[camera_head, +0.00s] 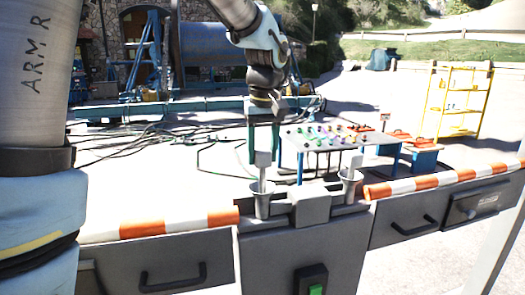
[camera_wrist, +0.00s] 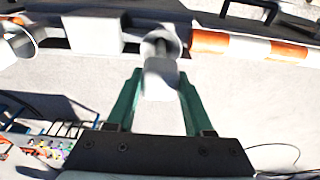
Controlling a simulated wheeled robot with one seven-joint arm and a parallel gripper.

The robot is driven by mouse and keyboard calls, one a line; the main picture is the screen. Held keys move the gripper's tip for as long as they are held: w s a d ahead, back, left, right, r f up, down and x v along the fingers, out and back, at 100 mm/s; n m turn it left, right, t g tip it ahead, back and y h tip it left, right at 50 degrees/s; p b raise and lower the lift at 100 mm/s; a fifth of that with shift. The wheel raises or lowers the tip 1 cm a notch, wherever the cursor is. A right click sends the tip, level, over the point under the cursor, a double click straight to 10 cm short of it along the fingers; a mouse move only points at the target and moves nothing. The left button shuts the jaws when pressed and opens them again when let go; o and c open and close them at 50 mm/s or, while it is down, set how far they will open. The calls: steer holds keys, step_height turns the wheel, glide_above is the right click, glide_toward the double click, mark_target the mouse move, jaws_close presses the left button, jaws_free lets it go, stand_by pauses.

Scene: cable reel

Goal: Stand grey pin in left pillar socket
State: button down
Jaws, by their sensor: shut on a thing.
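The grey pin (camera_head: 263,158) has a pale block-like head and a thinner shaft. It stands about upright, its lower end inside the mouth of the left pillar socket (camera_head: 262,205), a grey flared cup. I cannot tell how deep the shaft sits. My gripper (camera_head: 264,152) points down above this socket, its green fingers shut on the pin's head. In the wrist view the pin's head (camera_wrist: 160,80) shows between the fingertips (camera_wrist: 160,74), with the socket rim (camera_wrist: 152,46) behind it.
A second cup (camera_head: 350,187) to the right holds another grey pin (camera_head: 355,161). A grey block (camera_head: 310,206) stands between the cups. Orange-and-white rails (camera_head: 175,225) flank them. Behind are a table with coloured knobs (camera_head: 325,137), loose cables and a yellow shelf (camera_head: 458,103).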

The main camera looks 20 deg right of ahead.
steer(key=shift+c, duration=1)
jaws_free()
step_height(320, 180, up, 11)
steer(key=s, duration=0.1)
steer(key=shift+s+f+b, duration=0.15)
steer(key=shift+s+b, duration=0.15)
steer(key=shift+b, duration=0.15)
steer(key=shift+a, duration=0.1)
